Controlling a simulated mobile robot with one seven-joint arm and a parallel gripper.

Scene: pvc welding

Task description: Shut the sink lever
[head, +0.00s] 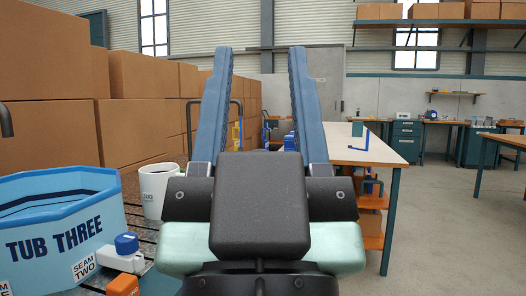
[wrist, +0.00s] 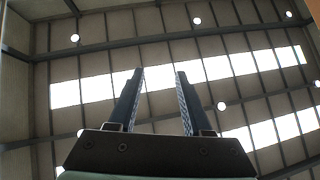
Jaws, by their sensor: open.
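My gripper (head: 261,52) is in the middle of the head view, its two long blue fingers pointing up and standing wide apart. Nothing is between them. In the wrist view my gripper (wrist: 159,73) is also open and empty, against the roof. I cannot make out a sink or its lever in either view.
At left, a blue tub (head: 65,225) marked TUB THREE, a white cup (head: 156,188), and a white piece with a blue cap (head: 122,254) sit on a dark slatted surface. Stacked cardboard boxes (head: 45,55) stand behind. A workbench (head: 355,148) is right of my gripper; open floor (head: 455,230) lies beyond.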

